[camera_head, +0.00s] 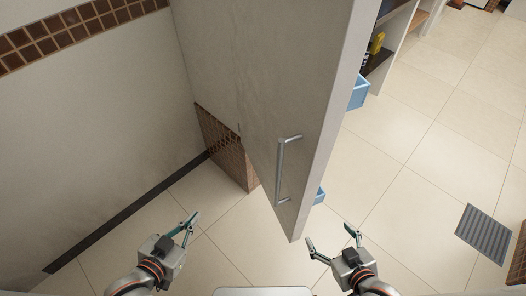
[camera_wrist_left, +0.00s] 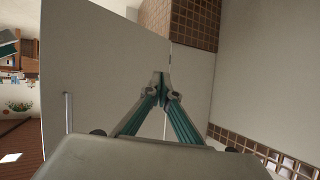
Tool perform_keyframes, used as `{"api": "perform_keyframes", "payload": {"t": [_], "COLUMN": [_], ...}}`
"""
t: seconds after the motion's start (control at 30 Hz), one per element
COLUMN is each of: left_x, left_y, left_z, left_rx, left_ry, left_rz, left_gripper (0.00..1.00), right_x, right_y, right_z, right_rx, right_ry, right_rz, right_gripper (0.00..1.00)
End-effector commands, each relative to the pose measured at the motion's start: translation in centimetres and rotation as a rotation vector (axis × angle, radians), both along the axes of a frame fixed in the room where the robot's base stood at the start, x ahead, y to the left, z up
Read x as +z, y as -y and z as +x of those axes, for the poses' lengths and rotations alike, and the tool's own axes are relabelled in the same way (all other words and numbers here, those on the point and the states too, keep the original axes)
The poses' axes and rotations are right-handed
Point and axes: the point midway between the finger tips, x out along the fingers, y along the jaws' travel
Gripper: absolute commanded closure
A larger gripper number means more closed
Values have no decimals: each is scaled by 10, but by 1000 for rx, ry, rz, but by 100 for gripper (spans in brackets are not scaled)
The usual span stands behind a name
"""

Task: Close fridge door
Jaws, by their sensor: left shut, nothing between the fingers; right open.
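The fridge door (camera_head: 310,110) is a tall grey panel that stands open, seen from above, with its free edge toward me. A metal bar handle (camera_head: 281,170) is on its left face near that edge. The door (camera_wrist_left: 95,65) and handle (camera_wrist_left: 67,112) also show in the left wrist view. My left gripper (camera_head: 193,224) is shut and empty, left of the door and apart from it; its closed fingertips (camera_wrist_left: 160,78) show in the wrist view. My right gripper (camera_head: 333,242) is open and empty, right of the door's near lower corner, not touching it.
Blue bins (camera_head: 358,92) show on the right side of the door. A plain wall (camera_head: 85,120) with a brown tile band rises at the left. Shelving (camera_head: 395,40) stands behind at the right. The tiled floor (camera_head: 415,130) is open at right, with a dark floor grate (camera_head: 484,235).

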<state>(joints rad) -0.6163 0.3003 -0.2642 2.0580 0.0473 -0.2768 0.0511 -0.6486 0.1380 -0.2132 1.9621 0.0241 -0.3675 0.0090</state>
Motion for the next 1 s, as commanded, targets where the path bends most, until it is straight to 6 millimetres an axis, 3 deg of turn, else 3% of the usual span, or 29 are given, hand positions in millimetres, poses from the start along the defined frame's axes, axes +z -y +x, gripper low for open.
{"api": "perform_keyframes", "payload": {"t": [0.03,0.2,0.4,0.5,0.7,1.0], "left_x": [24,103,178,203,226,229], "left_y": [5,32,64,74,83,98], "left_z": [6,4,-30,-48,-69,-59], "left_rx": [-54,-229,-443,-522,-597,-600], "left_ry": [55,193,266,272,266,271], "left_rz": [-16,-122,-257,-311,-370,-375], "left_gripper": [100,100,100,100,100,100], "right_x": [-3,-9,-14,-16,-18,-17], "right_y": [1,1,2,2,2,1], "right_z": [-1,-2,-3,-3,-4,-4], "right_rx": [0,1,1,0,1,1], "right_ry": [-2,-4,-7,-10,-11,-10], "right_rz": [-1,-3,-4,-3,-3,-3], "right_gripper": [20,20,20,20,20,20]}}
